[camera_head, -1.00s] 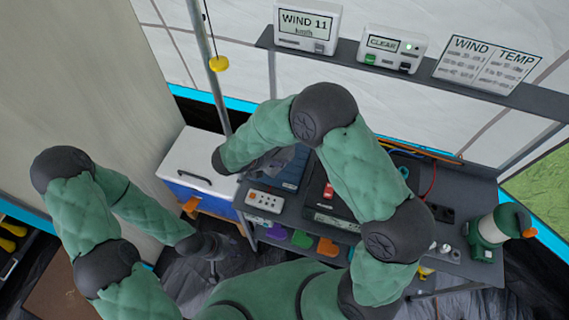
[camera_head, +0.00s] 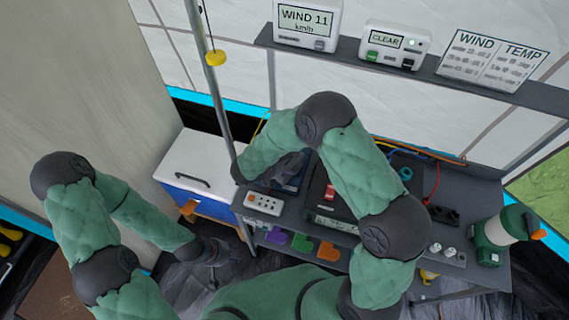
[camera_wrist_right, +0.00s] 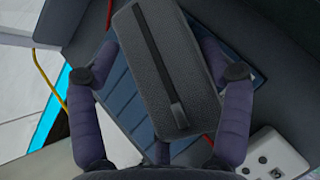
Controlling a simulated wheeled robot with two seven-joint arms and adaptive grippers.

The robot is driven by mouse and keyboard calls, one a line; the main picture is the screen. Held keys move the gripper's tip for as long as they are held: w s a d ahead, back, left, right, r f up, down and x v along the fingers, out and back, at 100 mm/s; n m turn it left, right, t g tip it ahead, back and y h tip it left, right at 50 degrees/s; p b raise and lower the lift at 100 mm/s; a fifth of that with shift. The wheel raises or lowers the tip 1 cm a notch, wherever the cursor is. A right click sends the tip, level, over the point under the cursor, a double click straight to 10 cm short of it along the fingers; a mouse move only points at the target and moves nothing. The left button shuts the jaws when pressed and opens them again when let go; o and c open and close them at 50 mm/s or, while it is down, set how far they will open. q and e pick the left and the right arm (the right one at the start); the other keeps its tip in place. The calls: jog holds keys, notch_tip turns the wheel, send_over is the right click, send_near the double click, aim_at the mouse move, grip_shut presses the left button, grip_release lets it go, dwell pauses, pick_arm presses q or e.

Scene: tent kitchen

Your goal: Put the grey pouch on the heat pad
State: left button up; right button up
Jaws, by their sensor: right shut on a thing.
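The grey pouch (camera_wrist_right: 165,65), dark with a black strip down its middle, fills the centre of the right wrist view. My right gripper (camera_wrist_right: 164,74) is shut on it, with a finger at each side. Below the pouch is a blue ribbed pad (camera_wrist_right: 122,118), which looks like the heat pad; the pouch hides much of it. I cannot tell whether they touch. In the head view the pad (camera_head: 291,183) shows only partly, behind my right arm. My left gripper (camera_head: 213,254) hangs low at the left, away from the table; its jaws are unclear.
A white power strip (camera_head: 263,203) lies at the table's (camera_head: 462,205) front left. A dark device with a red switch (camera_head: 330,191) stands right of the pad. A cooler (camera_head: 208,165) stands left of the table, by a pole (camera_head: 222,100).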

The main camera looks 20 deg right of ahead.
jog(key=shift+f, duration=0.2)
jog(key=o, duration=1.2)
jog(key=shift+c, duration=0.2)
jog(key=shift+r, duration=0.1)
jog(key=shift+r, duration=0.2)
jog(key=p+v, duration=0.3)
jog(key=v, duration=0.9)
jog(key=shift+f, duration=0.15)
